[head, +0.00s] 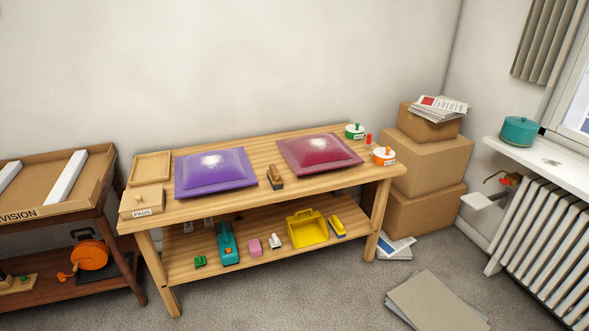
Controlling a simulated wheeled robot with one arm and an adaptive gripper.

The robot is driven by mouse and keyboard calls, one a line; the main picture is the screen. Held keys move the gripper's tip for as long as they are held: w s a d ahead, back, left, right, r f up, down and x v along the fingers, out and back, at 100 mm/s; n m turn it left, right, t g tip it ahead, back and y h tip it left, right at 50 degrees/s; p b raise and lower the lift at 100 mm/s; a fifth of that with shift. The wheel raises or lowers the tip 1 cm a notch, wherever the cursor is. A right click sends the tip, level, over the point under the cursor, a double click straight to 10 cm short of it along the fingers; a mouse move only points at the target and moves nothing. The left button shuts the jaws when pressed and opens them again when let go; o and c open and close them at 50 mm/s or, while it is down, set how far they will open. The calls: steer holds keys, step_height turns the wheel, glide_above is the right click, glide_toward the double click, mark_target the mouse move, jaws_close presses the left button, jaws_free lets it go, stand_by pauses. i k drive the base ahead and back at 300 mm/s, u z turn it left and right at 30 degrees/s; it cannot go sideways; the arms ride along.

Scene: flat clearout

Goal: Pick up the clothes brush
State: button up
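A small brush-like object (275,177) with a brown wooden top and a darker lower part lies on the wooden table (260,157). I take it to be the clothes brush. It lies between the purple cushion (215,173) and the dark red cushion (318,153), near the table's front edge, with nothing on top of it. My gripper is not in view.
Cardboard boxes (430,163) stand right of the table. Flat sheets (437,302) lie on the carpet; the front middle floor is clear.

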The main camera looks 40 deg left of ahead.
mark_target(274, 175)
steer(key=u, duration=2.55)
steer(key=i, duration=2.6)
steer(key=z, duration=0.45)
